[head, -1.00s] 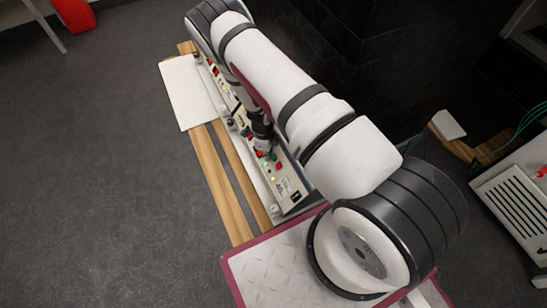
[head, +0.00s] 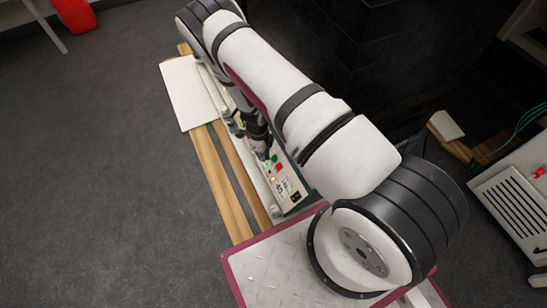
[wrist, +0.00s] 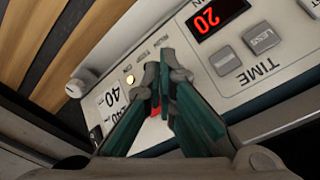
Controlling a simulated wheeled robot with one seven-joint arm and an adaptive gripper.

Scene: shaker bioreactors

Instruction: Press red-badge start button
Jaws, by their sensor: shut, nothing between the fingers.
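The control panel (head: 289,184) lies below my arm in the head view, with small red and green marks near my gripper (head: 262,154). In the wrist view, my gripper (wrist: 160,84) is shut and empty, with its fingertips over the panel face (wrist: 180,55). A small red patch (wrist: 155,109) shows between the fingers and is mostly hidden by them. I cannot tell whether it is the start button or a badge, or whether the fingertips touch the panel. A lit yellow lamp (wrist: 130,79) sits just left of the fingertips.
The wrist view shows a red "20" display (wrist: 212,18), a grey LESS button (wrist: 262,39) and another grey button (wrist: 225,61) by the TIME label. A round knob (wrist: 75,88) sits at the panel edge. Wooden slats (head: 222,185) and open floor lie left in the head view.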

